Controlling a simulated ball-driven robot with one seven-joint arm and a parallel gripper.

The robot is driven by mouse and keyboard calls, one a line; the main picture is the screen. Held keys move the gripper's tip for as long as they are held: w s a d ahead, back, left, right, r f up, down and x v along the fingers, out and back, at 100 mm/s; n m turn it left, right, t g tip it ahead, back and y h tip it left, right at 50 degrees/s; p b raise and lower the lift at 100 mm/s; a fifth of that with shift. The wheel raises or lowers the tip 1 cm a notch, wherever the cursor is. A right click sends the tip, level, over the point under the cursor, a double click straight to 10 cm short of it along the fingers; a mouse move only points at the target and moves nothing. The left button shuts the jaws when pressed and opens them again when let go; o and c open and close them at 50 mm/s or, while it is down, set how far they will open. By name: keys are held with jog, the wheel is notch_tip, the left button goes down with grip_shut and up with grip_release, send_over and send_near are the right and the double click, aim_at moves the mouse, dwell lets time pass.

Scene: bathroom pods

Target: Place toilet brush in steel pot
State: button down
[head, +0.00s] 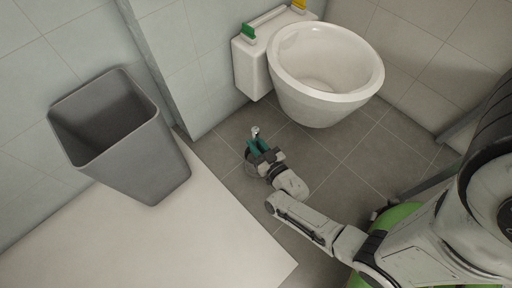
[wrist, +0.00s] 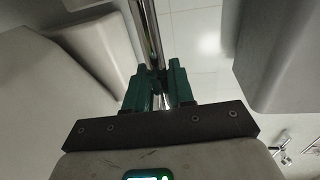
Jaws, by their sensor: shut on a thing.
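My gripper (head: 257,146) is low over the floor in front of the toilet, with its green fingers shut on the toilet brush. The brush's shiny metal handle (wrist: 148,30) runs between the fingers in the wrist view (wrist: 158,88). In the head view the pale top of the brush (head: 255,131) sticks out just past the fingers. A round grey shape (head: 250,170), which looks like the steel pot, shows on the floor beside and below my gripper, mostly hidden by it. I cannot tell whether the brush's lower end is inside the pot.
The white toilet (head: 325,60) stands behind and to the right of my gripper. A tall grey bin (head: 150,150) stands at the left on a pale raised surface (head: 170,235). Grey floor tiles (head: 325,150) are clear between the toilet and my arm.

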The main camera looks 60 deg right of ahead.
jog(key=shift+f+b, duration=0.3)
jog(key=shift+f, duration=0.85)
jog(key=shift+f, duration=0.15)
jog(key=c, duration=1)
grip_release()
